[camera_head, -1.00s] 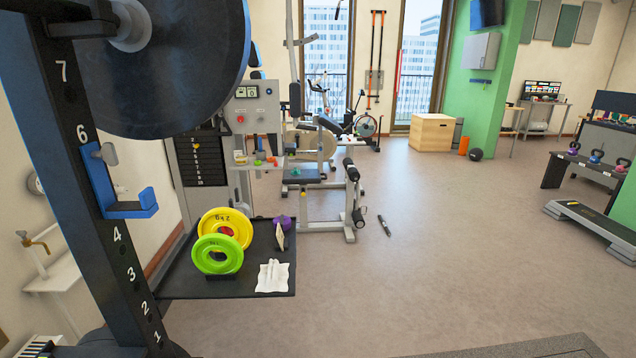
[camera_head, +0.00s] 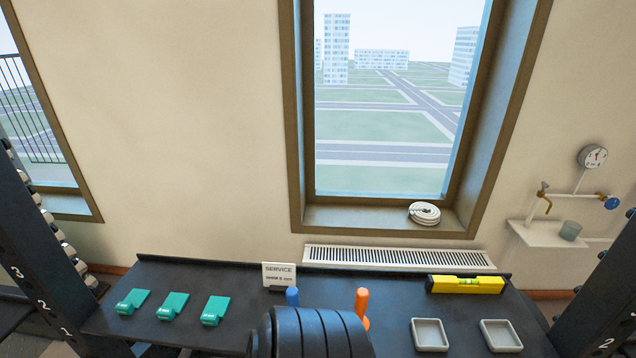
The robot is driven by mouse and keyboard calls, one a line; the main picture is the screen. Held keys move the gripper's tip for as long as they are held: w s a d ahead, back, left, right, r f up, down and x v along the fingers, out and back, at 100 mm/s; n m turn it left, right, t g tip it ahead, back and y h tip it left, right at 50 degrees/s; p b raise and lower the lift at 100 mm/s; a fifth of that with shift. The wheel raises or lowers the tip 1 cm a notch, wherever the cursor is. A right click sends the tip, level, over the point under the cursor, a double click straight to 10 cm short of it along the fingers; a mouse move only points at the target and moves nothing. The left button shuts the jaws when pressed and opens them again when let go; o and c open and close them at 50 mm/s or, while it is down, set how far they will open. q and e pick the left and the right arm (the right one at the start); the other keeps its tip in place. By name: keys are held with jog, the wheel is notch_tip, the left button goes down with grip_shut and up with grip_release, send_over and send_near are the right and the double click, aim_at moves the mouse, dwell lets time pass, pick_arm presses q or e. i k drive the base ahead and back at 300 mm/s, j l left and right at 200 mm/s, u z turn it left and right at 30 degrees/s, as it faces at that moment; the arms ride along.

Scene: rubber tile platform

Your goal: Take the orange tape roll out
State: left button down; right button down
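No orange tape roll can be made out in this view. An upright orange object (camera_head: 362,302), like a handle, stands on the dark bench (camera_head: 240,290); its lower part is partly hidden by a stack of black discs (camera_head: 312,335) in front. A white roll (camera_head: 424,213), like rolled tape or strap, lies on the window sill. Neither of my grippers is in view.
The bench also holds several teal blocks (camera_head: 171,305), a SERVICE sign (camera_head: 279,275), a blue handle (camera_head: 292,297), a yellow spirit level (camera_head: 465,284) and two empty grey trays (camera_head: 429,334). Dark rack posts (camera_head: 35,270) stand at both sides.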

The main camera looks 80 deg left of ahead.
aim_at(363, 293)
jog(key=u, duration=0.85)
jog(key=k+u, duration=0.1)
jog(key=u, duration=0.3)
jog(key=l+u, duration=0.1)
jog(key=u, duration=0.35)
jog(key=k+u, duration=0.1)
jog(key=u, duration=0.3)
